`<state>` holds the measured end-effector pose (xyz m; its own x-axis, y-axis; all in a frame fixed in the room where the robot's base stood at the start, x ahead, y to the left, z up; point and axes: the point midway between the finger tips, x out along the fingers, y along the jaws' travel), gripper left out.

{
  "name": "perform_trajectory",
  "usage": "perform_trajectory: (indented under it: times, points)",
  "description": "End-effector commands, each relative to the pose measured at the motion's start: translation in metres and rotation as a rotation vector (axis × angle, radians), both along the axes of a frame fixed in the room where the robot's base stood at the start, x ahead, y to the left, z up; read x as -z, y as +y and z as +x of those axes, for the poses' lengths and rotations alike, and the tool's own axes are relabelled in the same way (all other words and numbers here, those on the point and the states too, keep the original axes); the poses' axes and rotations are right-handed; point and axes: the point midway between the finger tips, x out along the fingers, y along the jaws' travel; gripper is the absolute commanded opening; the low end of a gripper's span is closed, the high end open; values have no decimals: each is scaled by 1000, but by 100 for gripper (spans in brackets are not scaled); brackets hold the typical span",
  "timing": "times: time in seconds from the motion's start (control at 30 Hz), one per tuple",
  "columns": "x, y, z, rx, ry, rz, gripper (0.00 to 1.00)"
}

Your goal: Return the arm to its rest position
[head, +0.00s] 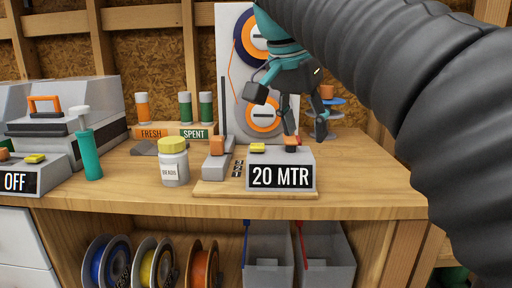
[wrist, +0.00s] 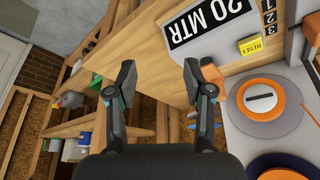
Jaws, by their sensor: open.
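My gripper (head: 288,117) is open and empty in the head view, in the air above the grey box labelled "20 MTR" (head: 280,178). One finger comes down near the orange-and-black part on that box; I cannot tell whether they touch. In the wrist view my gripper (wrist: 161,88) has its two fingers wide apart with nothing between them. The "20 MTR" box (wrist: 245,42) shows there at the upper right, with its yellow reset button (wrist: 251,45). My dark ribbed arm crosses the right of the head view.
A spool panel (head: 229,70) stands behind my gripper. On the bench (head: 130,186) are a white jar with a yellow lid (head: 174,162), a teal tool (head: 88,148), an "OFF" box (head: 30,178) and Fresh/Spent cylinders (head: 185,107). Filament spools (head: 155,268) and grey bins (head: 270,270) sit below.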

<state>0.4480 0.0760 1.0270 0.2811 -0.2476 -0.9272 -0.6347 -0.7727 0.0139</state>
Motion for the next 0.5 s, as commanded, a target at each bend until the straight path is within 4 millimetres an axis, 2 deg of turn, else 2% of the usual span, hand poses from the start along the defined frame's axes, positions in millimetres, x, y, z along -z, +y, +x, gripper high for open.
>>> perform_trajectory:
  times: [0.27, 0.5]
  points:
    - [39, -23, -19, -153, 10, 2, 52]
    - [107, -48, -53, -355, 0, 9, 52]
